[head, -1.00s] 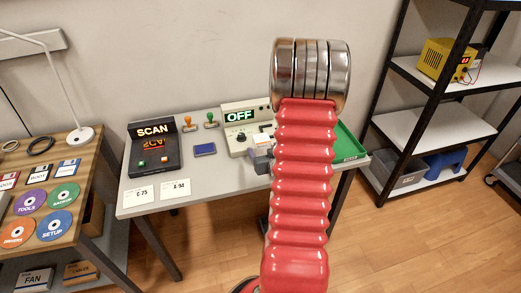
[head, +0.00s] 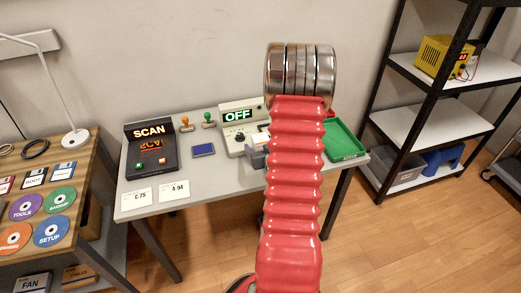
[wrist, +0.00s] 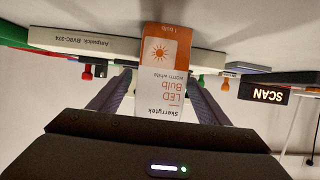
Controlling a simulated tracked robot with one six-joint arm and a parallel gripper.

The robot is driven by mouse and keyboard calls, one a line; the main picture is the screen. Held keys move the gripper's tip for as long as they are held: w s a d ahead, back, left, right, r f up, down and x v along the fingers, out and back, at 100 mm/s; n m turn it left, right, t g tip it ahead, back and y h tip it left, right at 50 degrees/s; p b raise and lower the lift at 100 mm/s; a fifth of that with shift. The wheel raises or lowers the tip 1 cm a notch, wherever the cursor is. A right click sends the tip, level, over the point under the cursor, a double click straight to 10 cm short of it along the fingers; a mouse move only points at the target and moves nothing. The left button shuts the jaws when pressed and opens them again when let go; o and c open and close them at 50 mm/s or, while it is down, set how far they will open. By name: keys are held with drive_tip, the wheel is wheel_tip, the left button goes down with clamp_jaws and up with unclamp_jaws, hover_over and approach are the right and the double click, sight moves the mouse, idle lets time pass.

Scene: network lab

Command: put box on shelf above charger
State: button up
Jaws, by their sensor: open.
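A white and orange LED bulb box (wrist: 162,75) stands in the middle of the wrist view, which shows the scene upside down. My gripper (wrist: 155,88) is open, with one finger on each side of the box; I cannot tell whether they touch it. In the head view my red arm hides the box and most of the gripper. The charger, seemingly the yellow unit with a red display (head: 438,57), sits on a shelf of the black-framed rack (head: 408,68) at right. The shelf above it (head: 488,2) barely shows at the top edge.
The grey table (head: 215,190) also holds a SCAN device (head: 150,150), an OFF meter (head: 236,130), stamps, price cards and a green tray (head: 343,140). A wooden table (head: 85,185) with discs stands at left. The rack's middle shelf (head: 425,130) looks empty.

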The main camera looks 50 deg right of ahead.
drive_tip(key=shift+c, duration=0.4)
drive_tip(key=c, duration=1.1)
drive_tip(key=shift+r, duration=0.1)
drive_tip(key=shift+c, duration=0.2)
drive_tip(key=shift+r, duration=4.9)
